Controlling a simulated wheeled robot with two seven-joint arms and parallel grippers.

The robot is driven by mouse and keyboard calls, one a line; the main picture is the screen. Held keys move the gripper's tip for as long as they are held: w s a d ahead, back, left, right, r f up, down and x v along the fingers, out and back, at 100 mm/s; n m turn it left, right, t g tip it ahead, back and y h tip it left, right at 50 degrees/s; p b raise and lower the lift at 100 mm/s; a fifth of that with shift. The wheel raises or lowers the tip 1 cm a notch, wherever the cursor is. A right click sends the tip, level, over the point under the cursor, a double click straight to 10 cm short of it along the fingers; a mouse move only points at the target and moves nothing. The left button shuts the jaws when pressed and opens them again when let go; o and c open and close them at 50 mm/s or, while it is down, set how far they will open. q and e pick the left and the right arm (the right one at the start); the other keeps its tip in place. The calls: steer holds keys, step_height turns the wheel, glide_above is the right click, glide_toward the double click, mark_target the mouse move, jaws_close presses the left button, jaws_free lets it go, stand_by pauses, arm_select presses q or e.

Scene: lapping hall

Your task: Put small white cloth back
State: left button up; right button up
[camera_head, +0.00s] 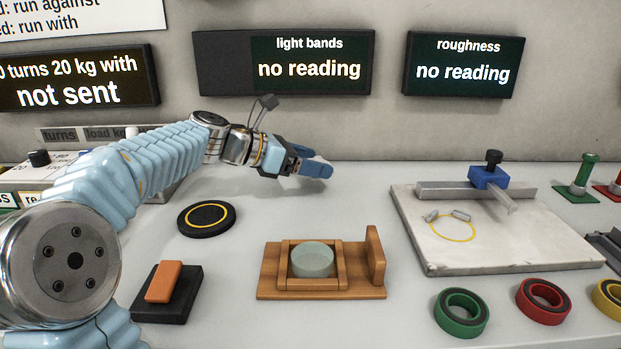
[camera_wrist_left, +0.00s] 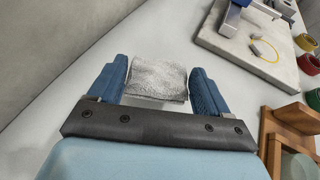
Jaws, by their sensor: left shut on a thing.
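The small white cloth (camera_wrist_left: 157,80) is a grey-white, textured folded piece in the left wrist view. It sits between the two blue fingers of my left gripper (camera_wrist_left: 158,88), which are shut on its sides. In the head view my left gripper (camera_head: 312,161) is over the back of the pale table, near the wall, pointing right. The cloth is mostly hidden by the fingers there. I cannot tell whether it touches the table. My right gripper is not in view.
A wooden fixture (camera_head: 266,282) with a round glass disc (camera_head: 312,261) stands in front. Left of it are a black disc (camera_head: 207,219) and an orange block (camera_head: 164,282) on a black base. A stone plate (camera_head: 480,262) lies right, with coloured rings in front.

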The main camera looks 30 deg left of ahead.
mark_target(310, 189)
arm_select(q)
steer(key=shift+w+a+f+b, duration=0.1)
steer(key=shift+w+f+b, duration=0.1)
steer(key=shift+f, duration=0.75)
steer(key=shift+w+a+f+b, duration=0.1)
steer(key=shift+f+b, duration=0.1)
steer(key=shift+f, duration=0.7)
steer(key=shift+f, duration=0.2)
steer(key=o, duration=1)
steer(key=shift+c, duration=0.2)
steer(key=shift+r, duration=0.3)
steer(key=v, duration=1.2)
steer(key=shift+s+f+p, duration=0.1)
steer(key=shift+f+p, duration=0.1)
steer(key=shift+p, duration=0.15)
